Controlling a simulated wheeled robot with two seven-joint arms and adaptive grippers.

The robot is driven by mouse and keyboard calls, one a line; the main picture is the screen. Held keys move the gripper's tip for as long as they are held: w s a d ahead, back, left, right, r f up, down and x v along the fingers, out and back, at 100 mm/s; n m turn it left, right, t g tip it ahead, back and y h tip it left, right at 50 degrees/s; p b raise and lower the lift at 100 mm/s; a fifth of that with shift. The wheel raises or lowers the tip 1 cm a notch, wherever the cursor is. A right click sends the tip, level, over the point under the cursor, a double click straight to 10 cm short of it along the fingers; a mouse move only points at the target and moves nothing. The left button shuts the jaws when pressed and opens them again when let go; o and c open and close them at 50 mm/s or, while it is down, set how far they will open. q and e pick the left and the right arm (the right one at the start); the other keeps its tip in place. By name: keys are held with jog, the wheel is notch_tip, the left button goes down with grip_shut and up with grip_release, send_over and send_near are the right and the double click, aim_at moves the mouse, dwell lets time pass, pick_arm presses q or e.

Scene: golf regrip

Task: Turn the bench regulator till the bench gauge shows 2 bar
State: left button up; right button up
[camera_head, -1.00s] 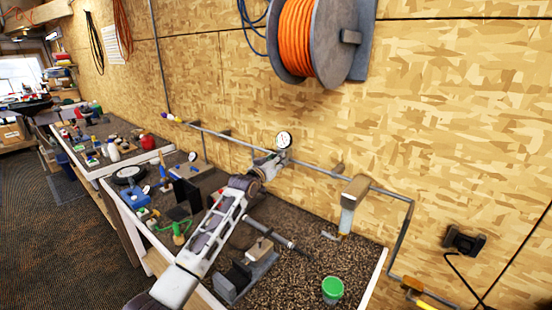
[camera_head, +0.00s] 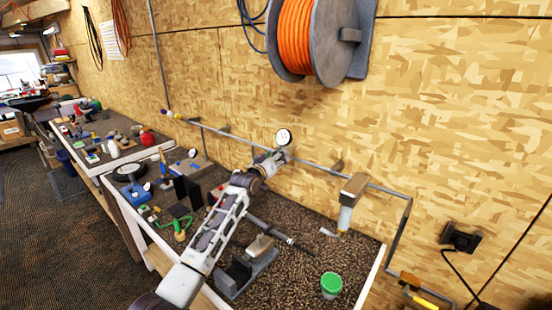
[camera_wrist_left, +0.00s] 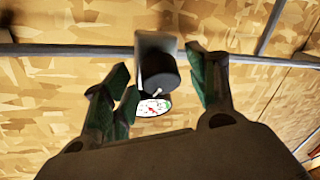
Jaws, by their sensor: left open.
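The bench gauge (camera_head: 283,137) is a round white dial on the wall pipe. In the left wrist view the gauge (camera_wrist_left: 152,107) shows partly below a black knob, with a red needle; its reading is too small to tell. The regulator, seen as this black cylindrical knob (camera_wrist_left: 158,73) under a grey block on the pipe, lies between the fingers of my left gripper (camera_wrist_left: 158,66). The fingers are open, one on each side, with gaps visible. In the head view my left gripper (camera_head: 270,158) is just below the gauge, hiding the regulator. My right gripper is not in view.
The grey pipe (camera_head: 320,166) runs along the wall. A filter-like unit (camera_head: 349,200) hangs on it to the right. Below are the dark bench top (camera_head: 305,272), a green-lidded tub (camera_head: 331,285) and a vise-like tool (camera_head: 245,272). A hose reel (camera_head: 322,38) is above.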

pick_arm(q)
jog(key=v, duration=1.2)
dwell(0.9)
jog(key=shift+f, duration=0.1)
jog(key=shift+a+f, duration=0.1)
jog(key=shift+a, duration=0.05)
